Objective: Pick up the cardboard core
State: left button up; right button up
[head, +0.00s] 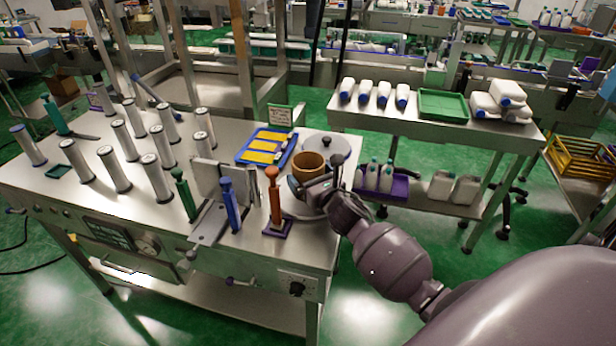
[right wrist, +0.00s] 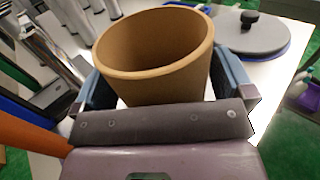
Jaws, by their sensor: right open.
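The cardboard core (head: 309,165) is a short, wide brown tube standing upright near the right end of the steel table. My right gripper (head: 318,186) is at its near right side. In the right wrist view the cardboard core (right wrist: 155,55) stands between the two blue-grey fingers of my right gripper (right wrist: 160,90). The fingers are spread, one on each side of it. Whether either finger touches the wall is hard to tell. My left gripper is not in view.
A round grey lid with a black knob (head: 326,146) lies just behind the core. An orange-handled tool (head: 274,200) and a blue-handled tool (head: 231,205) stand to the left. A blue tray (head: 248,158) with yellow pieces lies behind. Several grey cylinders stand further left.

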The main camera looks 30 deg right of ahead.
jog(key=shift+w, duration=0.3)
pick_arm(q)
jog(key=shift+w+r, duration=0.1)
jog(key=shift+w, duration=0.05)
pick_arm(e)
jog(key=shift+c, duration=0.2)
jog(key=c, duration=0.6)
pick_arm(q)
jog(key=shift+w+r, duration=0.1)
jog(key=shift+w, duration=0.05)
pick_arm(e)
jog(key=shift+c, duration=0.3)
jog(key=shift+r, duration=0.15)
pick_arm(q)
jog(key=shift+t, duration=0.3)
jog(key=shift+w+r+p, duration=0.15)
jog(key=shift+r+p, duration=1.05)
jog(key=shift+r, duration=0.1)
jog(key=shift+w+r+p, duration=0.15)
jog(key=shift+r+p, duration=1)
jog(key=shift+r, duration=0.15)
pick_arm(e)
notch_tip(320, 180, up, 20)
